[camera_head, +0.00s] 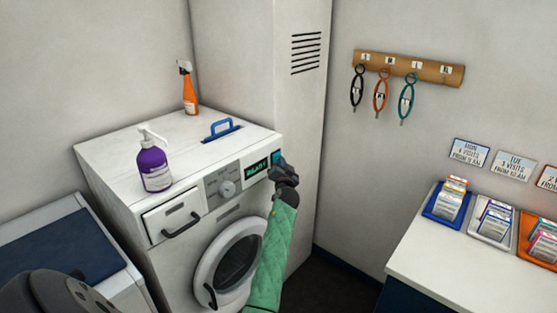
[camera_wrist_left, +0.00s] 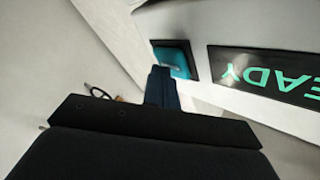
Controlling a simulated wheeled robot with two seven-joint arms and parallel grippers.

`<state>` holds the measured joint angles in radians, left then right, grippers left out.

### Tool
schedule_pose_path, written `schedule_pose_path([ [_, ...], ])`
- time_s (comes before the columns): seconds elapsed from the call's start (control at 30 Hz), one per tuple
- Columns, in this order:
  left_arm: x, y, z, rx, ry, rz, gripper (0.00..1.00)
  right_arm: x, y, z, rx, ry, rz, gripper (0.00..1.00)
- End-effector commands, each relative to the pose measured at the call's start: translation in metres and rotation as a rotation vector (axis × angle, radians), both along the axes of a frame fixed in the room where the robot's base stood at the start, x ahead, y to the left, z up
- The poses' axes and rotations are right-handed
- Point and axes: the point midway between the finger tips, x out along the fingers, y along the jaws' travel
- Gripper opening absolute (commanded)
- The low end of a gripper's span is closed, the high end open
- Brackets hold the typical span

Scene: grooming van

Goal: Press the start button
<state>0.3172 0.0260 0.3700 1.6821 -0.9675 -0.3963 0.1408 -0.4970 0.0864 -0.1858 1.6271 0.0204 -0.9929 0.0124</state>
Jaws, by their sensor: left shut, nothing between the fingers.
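The start button is a teal square (camera_wrist_left: 177,57) in a dark frame, beside the display (camera_wrist_left: 262,77) in the left wrist view. In the head view, the button (camera_head: 276,157) is at the right end of the washing machine's front panel, partly behind my left gripper (camera_head: 281,165). The display (camera_head: 257,167) shows green text, of which "EADY" is readable in the wrist view. My left gripper is shut and empty, its fingertips (camera_wrist_left: 161,72) at the button's lower edge in the wrist view. I cannot tell whether they touch it. My right gripper is not in view.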

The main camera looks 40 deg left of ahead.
Motion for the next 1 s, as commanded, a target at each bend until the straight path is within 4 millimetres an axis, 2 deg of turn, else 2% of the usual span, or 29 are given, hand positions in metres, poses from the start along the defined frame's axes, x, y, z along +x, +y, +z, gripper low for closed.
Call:
schedule_pose_path([
  [0.63, 0.0, 0.003, 0.0, -0.001, 0.001, 0.001, 0.0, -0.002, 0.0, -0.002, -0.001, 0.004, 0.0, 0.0],
  [1.0, -0.001, -0.012, -0.001, -0.001, 0.001, 0.001, 0.0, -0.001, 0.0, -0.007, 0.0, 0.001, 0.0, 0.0],
])
